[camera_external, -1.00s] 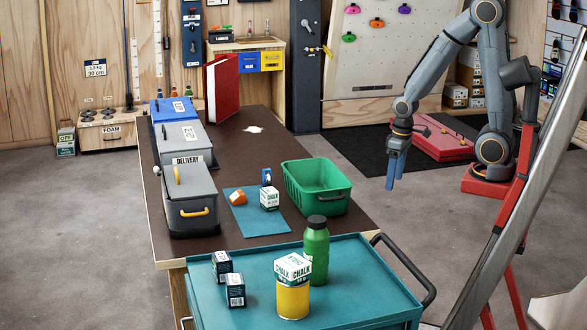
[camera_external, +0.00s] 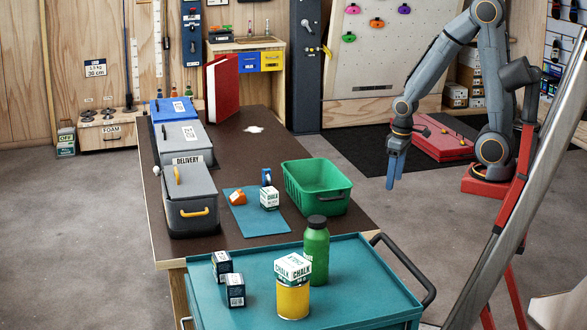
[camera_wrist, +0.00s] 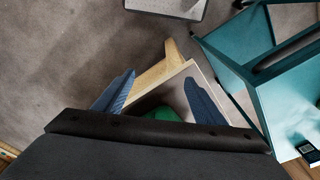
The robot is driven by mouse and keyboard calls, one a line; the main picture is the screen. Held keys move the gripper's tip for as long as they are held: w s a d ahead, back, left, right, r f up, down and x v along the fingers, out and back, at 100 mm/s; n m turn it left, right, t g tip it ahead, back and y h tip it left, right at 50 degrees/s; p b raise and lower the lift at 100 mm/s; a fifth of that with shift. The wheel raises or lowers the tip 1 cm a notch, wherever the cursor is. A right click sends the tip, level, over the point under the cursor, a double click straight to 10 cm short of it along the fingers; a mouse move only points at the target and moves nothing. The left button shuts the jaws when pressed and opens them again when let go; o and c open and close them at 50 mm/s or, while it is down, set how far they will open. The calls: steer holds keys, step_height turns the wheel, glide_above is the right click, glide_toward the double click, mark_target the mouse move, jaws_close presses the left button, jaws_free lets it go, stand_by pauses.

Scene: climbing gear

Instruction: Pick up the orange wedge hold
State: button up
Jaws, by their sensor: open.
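The orange wedge hold (camera_external: 237,198) lies on the left part of a blue mat (camera_external: 250,222) on the brown table, beside a white chalk box (camera_external: 269,198) and a small blue item (camera_external: 266,177). My gripper (camera_external: 393,186) hangs pointing down to the right of the table, apart from the hold. In the wrist view my gripper (camera_wrist: 158,100) shows two blue fingers spread wide with nothing between them. The hold does not show in the wrist view.
A green basket (camera_external: 316,188) stands on the table between the mat and my gripper. Grey lidded bins (camera_external: 188,200) line the left edge. A teal cart (camera_external: 345,290) in front carries a green bottle (camera_external: 316,252) and a yellow can (camera_external: 293,300).

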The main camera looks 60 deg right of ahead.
step_height(320, 180, up, 5)
steer(key=n+t+y+b, duration=0.25)
steer(key=n+b, duration=0.75)
steer(key=b, duration=0.5)
glide_above(237, 197)
steer(key=s+d, duration=0.3)
steer(key=d, duration=0.2)
step_height(237, 197, down, 9)
steer(key=shift+g+y, duration=0.35)
steer(key=shift+y, duration=0.1)
steer(key=shift+w+d+p+x, duration=0.15)
steer(key=shift+p+x, duration=0.2)
steer(key=shift+x, duration=1.55)
steer(key=shift+w+d+p+x, duration=0.15)
steer(key=shift+p+x, duration=0.15)
steer(key=shift+x, duration=1.6)
steer(key=shift+c, duration=0.4)
